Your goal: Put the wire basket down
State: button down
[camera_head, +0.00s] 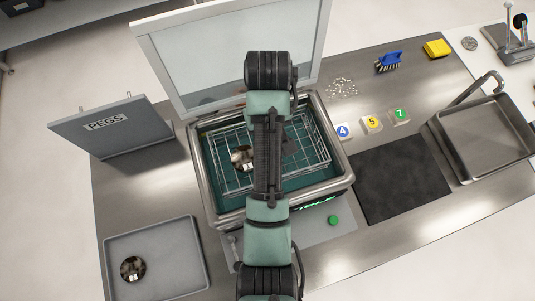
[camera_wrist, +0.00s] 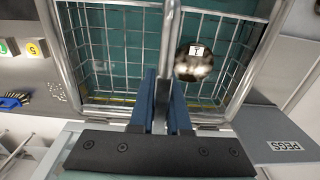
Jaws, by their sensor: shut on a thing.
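The wire basket (camera_head: 311,139) is inside the outline of an open teal-lined metal tank (camera_head: 205,205); I cannot tell whether it rests on the bottom or hangs. A shiny round piece with a white label (camera_head: 243,158) lies in the basket, left of my arm. In the wrist view the basket's wires (camera_wrist: 105,45) fill the top, with the round piece (camera_wrist: 194,62) right of the fingers. My gripper (camera_wrist: 164,80) is shut on the basket's upright metal handle, between its two blue fingers. In the head view my arm hides the gripper and the basket's middle.
The tank's lid (camera_head: 230,50) stands open behind. Left are a grey PEGS panel (camera_head: 110,130) and a tray (camera_head: 200,265) holding another round piece (camera_head: 133,268).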

jog(key=shift+w+f+b, duration=0.2)
jog(key=shift+f+b, duration=0.25)
jog(key=shift+f, duration=0.4)
notch_tip(320, 180, down, 10)
jog(key=shift+p, duration=0.4)
jog(key=shift+s+f, duration=0.1)
jog(key=c, duration=0.9)
grip_release()
jog(key=shift+s, duration=0.1)
notch_tip(320, 180, up, 11)
jog(key=shift+r, duration=0.1)
jog(key=shift+r+p, duration=0.6)
jog(key=shift+p, duration=0.1)
jog(key=shift+f, duration=0.1)
